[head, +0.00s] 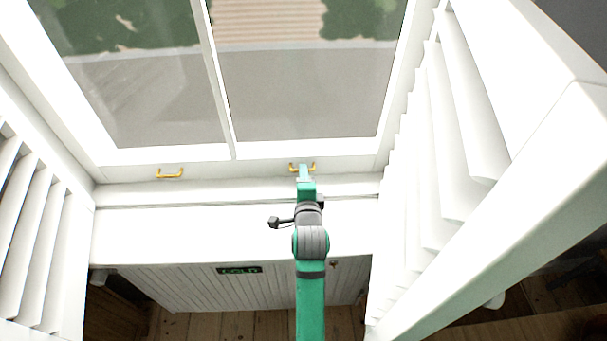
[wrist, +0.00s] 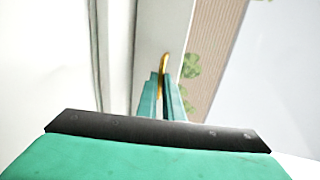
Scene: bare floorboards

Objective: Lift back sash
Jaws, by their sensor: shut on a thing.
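The window sash (head: 230,158) is white, with two panes parted by a thin upright bar. Its bottom rail carries two gold handles, a left one (head: 170,173) and a right one (head: 311,167). My gripper (head: 303,168) reaches the right handle and is shut on it. In the wrist view, the green fingers (wrist: 166,95) close around the gold handle (wrist: 163,64), and part of the handle is hidden between them. The sash's bottom rail sits close to the white sill (head: 200,190); I cannot tell whether they touch.
Louvred white shutters stand open on the left (head: 30,220) and the right (head: 450,150), the right one close to my arm. Below the sill is a white slatted panel (head: 190,285) with a dark sign (head: 239,269). Floorboards (head: 225,325) show beneath.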

